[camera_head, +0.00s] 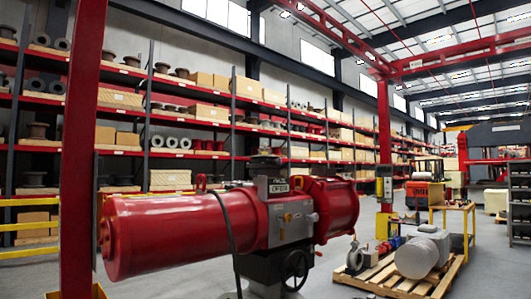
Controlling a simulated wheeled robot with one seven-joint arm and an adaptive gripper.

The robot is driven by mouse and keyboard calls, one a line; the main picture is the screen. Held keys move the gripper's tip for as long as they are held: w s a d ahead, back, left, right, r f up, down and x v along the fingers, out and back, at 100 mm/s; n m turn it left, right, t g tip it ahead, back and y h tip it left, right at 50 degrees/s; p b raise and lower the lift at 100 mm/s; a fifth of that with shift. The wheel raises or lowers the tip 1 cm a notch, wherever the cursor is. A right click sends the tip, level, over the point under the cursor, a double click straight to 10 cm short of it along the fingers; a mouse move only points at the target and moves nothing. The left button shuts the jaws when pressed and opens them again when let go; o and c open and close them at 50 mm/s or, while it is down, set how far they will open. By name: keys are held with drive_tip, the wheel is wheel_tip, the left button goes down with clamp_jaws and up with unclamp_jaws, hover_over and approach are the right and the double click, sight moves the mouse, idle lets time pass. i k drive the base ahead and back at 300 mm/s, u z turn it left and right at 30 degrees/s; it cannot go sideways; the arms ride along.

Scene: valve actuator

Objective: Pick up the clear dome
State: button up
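A large red valve actuator (175,229) with a grey centre housing (290,219) stands in the foreground on a dark pedestal with a black handwheel (295,269). On top of the housing is a dark block with a lettered indicator plate (278,185) and a flat dark cap (264,160). I cannot make out a clear dome for certain; any transparent cover around the indicator is too small to tell. My gripper is not in view.
A dark cable (226,235) hangs in front of the red cylinder. A red post (79,150) stands at left. A wooden pallet (400,279) with a grey motor (420,254) lies at right. Stocked shelves (150,120) line the back. Floor between actuator and pallet is clear.

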sight(264, 149)
drive_tip(key=k, duration=1.25)
drive_tip(key=z, duration=1.05)
drive_tip(key=i, duration=2.05)
drive_tip(key=u, duration=0.4)
